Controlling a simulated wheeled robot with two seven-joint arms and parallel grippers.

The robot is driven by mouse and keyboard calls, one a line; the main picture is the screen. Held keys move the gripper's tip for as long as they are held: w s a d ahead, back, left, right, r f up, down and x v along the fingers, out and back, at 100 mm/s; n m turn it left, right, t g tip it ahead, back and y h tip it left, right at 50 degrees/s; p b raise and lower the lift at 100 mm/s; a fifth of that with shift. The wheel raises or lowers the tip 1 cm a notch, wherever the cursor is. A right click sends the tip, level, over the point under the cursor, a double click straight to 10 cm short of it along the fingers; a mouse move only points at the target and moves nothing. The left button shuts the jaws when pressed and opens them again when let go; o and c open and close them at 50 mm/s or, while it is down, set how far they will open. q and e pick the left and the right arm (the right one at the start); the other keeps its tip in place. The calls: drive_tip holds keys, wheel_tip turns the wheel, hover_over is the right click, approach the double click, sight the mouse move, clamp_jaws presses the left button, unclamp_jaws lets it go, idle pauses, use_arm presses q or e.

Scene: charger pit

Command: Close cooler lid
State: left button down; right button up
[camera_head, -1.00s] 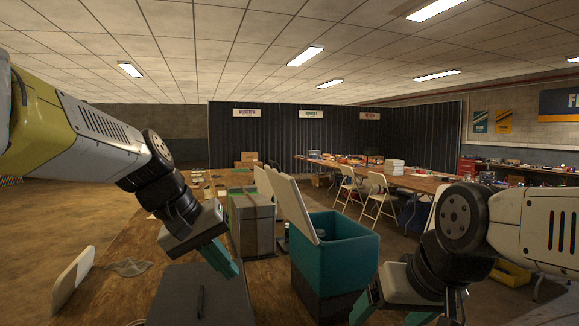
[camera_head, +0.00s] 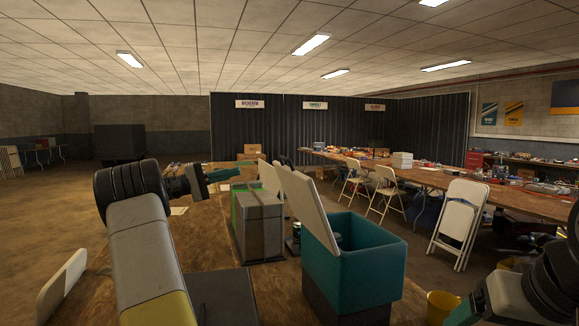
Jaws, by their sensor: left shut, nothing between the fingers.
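The teal cooler (camera_head: 372,272) stands on the wooden table right of centre. Its pale lid (camera_head: 308,210) is open, tilted up and leaning left from the cooler's left edge. Part of the cooler's inside shows. My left gripper (camera_head: 232,172) is shut and empty. It points right, above the grey-green box and left of the lid, apart from both. My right gripper (camera_head: 465,312) is at the bottom right, right of the cooler, cut off by the picture edge. Its fingers do not show clearly.
A grey box with green sides (camera_head: 258,225) stands left of the cooler, with a can (camera_head: 296,230) between them. A dark flat case (camera_head: 222,297) lies at the front. A yellow bucket (camera_head: 441,304) and a folding chair (camera_head: 459,222) are at right.

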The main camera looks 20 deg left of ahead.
sight(283, 159)
use_arm(q)
drive_tip(key=x, duration=1.3)
drive_tip(key=shift+w+d, duration=0.1)
drive_tip(key=shift+d, duration=0.15)
drive_tip(key=shift+d+r, duration=0.1)
drive_tip(key=shift+r, duration=0.05)
